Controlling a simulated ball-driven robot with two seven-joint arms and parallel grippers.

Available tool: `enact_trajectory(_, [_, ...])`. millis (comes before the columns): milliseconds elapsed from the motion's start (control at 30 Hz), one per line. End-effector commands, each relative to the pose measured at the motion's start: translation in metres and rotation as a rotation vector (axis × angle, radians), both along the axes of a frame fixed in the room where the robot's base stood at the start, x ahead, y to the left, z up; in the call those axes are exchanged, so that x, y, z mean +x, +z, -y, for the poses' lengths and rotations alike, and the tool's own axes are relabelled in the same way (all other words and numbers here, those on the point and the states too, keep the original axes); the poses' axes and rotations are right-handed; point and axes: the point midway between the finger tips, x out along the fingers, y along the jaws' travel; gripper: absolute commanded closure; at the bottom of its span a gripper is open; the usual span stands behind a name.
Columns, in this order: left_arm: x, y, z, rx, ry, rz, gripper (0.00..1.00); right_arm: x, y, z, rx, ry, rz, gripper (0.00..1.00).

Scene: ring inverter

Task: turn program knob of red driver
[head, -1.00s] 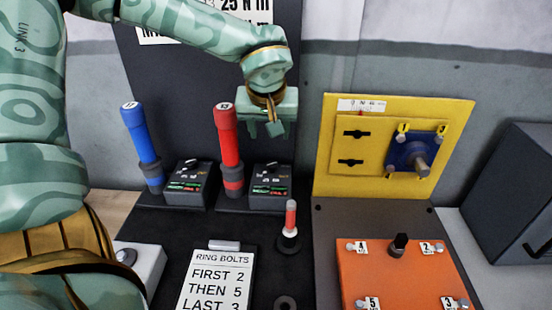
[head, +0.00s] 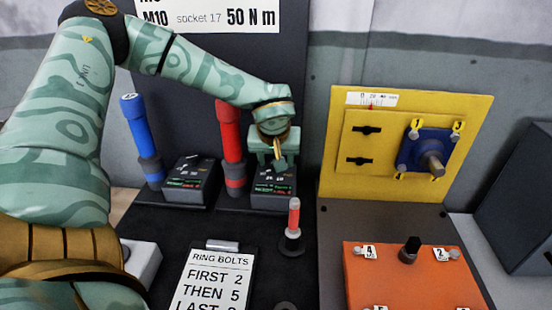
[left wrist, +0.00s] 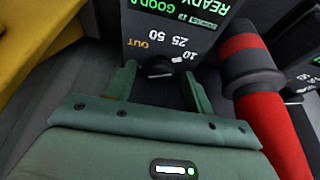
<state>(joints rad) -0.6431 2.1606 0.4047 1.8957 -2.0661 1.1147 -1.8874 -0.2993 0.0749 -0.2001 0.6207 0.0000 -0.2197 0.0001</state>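The red driver (head: 230,140) stands upright in its holder at the back of the bench. Its dark control box (head: 272,192) is just to its right, with a lit green display. My left gripper (head: 272,165) is over the top of that box. In the left wrist view the program knob (left wrist: 158,69) is black and sits beside marks 10, 25, 50 and OUT. My left gripper (left wrist: 158,88) is open there, its two fingers on either side of the knob; I cannot tell whether they touch it. The red driver (left wrist: 265,100) is right beside the gripper. My right gripper is not in view.
A blue driver (head: 141,135) and its box (head: 190,180) stand to the left. A small red-topped tool (head: 293,225) stands in front. A yellow panel (head: 340,130) and an orange box (head: 420,280) are on the right. A sign (head: 213,285) lies in front.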

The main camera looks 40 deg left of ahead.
Motion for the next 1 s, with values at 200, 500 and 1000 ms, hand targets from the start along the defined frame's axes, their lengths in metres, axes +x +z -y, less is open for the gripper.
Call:
enact_trajectory(200, [0.0, 0.0, 0.0, 0.0, 0.0, 0.0, 0.92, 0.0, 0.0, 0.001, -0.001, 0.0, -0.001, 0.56])
enact_trajectory(500, [0.001, -0.002, 0.001, 0.001, 0.035, -0.001, 0.92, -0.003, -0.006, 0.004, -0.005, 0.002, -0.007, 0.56])
enact_trajectory(1000, [0.005, -0.005, 0.002, 0.004, 0.38, -0.001, 0.92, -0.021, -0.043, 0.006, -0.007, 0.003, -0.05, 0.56])
